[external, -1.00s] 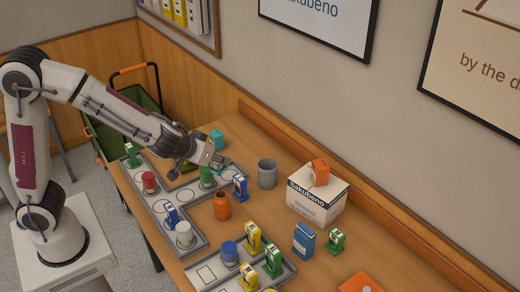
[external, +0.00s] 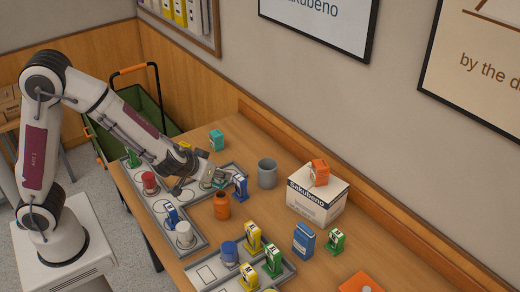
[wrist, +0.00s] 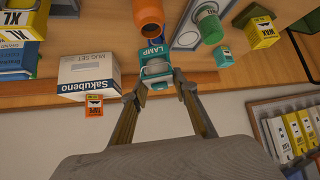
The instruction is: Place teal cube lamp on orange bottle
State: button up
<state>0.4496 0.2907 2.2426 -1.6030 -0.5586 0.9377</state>
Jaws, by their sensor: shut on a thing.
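The teal cube lamp (wrist: 153,53), marked "LAMP", is between my gripper's fingertips (wrist: 157,84) in the wrist view. My gripper (external: 220,178) is shut on it and holds it above the table, left of the blue box; there the lamp is mostly hidden. The orange bottle (external: 222,206) stands upright on the bare table, in front of my gripper in the external view. It also shows in the wrist view (wrist: 148,14), just beyond the lamp and apart from my fingers. A second teal cube (external: 216,140) stands farther back on the table.
A blue box (external: 240,187) stands close to the right of my gripper. A grey mug (external: 267,173) and a white Sakubeno box (external: 316,202) with an orange block (external: 319,172) on it are farther right. Grey trays (external: 160,205) with bottles and boxes lie left and in front.

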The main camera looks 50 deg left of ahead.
aim_at(215, 181)
jog(key=shift+f, duration=0.1)
dwell(0.3)
jog(key=shift+f, duration=1.85)
jog(key=shift+f, duration=0.15)
jog(key=o, duration=1.1)
jog(key=shift+s+d+r, duration=0.1)
jog(key=shift+s+r, duration=0.1)
jog(key=shift+r, duration=0.2)
jog(key=shift+v, duration=5.7)
